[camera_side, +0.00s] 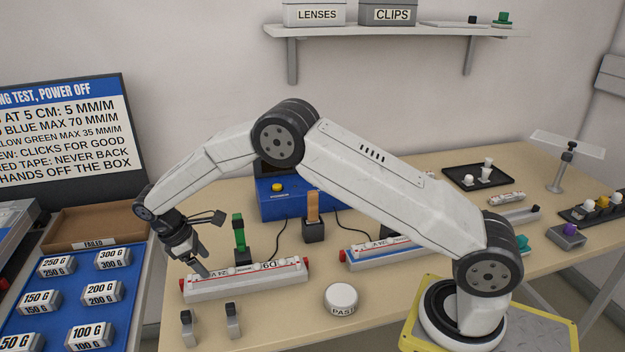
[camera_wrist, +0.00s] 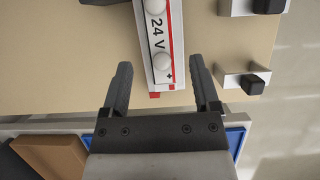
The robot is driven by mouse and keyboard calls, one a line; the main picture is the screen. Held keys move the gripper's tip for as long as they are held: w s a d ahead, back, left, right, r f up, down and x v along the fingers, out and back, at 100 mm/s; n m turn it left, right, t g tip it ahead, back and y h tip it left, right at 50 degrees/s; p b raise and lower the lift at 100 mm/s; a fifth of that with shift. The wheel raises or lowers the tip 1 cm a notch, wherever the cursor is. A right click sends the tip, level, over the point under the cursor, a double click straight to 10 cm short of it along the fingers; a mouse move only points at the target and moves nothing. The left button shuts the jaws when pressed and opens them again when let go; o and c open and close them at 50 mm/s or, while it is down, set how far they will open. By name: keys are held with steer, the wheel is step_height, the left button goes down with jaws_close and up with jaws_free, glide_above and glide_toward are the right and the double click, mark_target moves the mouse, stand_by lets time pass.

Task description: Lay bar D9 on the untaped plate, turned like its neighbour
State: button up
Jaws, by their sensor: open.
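A long white bar (camera_side: 240,283) with red ends, a red line and print that looks like D9 and 24 V lies on the table's front left. Its 24 V end (camera_wrist: 158,40) shows in the wrist view. My gripper (camera_side: 202,266) is open above the bar's left end. In the wrist view the fingers (camera_wrist: 160,68) stand on either side of the bar's end, with gaps, holding nothing. A second bar (camera_side: 368,254) with a blue stripe and a red left end lies further right, partly hidden by my arm. I cannot make out which plate is untaped.
Two small dark-topped blocks (camera_side: 233,320) stand in front of the bar. Behind the bar are a green upright piece (camera_side: 239,233), an orange one (camera_side: 313,207) and a blue box (camera_side: 284,202) with cables.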

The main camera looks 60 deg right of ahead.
steer(key=v, duration=0.7)
steer(key=shift+r, duration=0.15)
stand_by(0.5)
steer(key=s+d+m+t+y, duration=0.1)
steer(key=s+d+m+t, duration=0.2)
steer(key=s, duration=1)
steer(key=s+d+r+m+t+y, duration=0.1)
steer(key=s+d+m, duration=0.4)
steer(key=s, duration=0.7)
steer(key=shift+s+d+m+t+y, duration=0.15)
steer(key=shift+s+m+t+y, duration=0.35)
steer(key=shift+t, duration=0.4)
